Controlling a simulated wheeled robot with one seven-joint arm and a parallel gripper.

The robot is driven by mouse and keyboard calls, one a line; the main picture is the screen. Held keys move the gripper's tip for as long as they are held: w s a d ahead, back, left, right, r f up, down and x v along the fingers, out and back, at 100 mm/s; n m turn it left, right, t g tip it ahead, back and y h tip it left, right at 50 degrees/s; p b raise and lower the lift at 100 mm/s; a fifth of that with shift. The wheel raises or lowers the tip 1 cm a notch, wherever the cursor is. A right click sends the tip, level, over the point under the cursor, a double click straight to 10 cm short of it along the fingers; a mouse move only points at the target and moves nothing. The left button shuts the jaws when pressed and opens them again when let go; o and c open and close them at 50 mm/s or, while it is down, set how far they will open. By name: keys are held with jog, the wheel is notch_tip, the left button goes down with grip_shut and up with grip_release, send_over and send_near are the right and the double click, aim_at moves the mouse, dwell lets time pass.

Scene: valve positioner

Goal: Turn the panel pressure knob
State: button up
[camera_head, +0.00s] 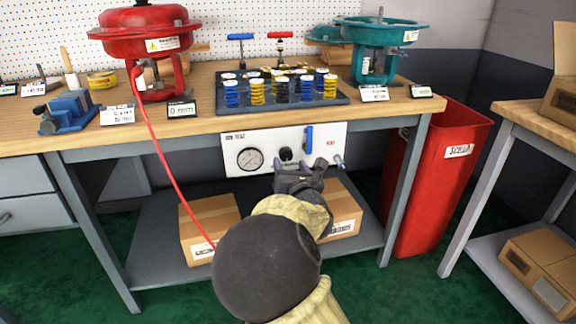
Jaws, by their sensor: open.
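The white panel (228,146) hangs under the front edge of the workbench. It carries a round pressure gauge (250,159) on the left, a small black knob (286,154) in the middle and a blue lever (309,138) to the right. A metal fitting (340,162) sticks out at the panel's right end. My gripper (296,164) is open in front of the panel, just below and close to the black knob. The lower part of the knob is near or behind the fingers; I cannot tell whether they touch it.
A red actuator (145,30) stands on the bench, and its red hose (165,165) hangs down left of my arm. A spring tray (335,99) and a teal actuator (385,35) are also on top. Cardboard boxes (205,222) sit on the lower shelf. A red bin (440,190) stands right.

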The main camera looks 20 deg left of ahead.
aim_at(286, 154)
jog(key=shift+x, duration=1.4)
jog(key=c, duration=1)
jog(key=shift+o, duration=0.2)
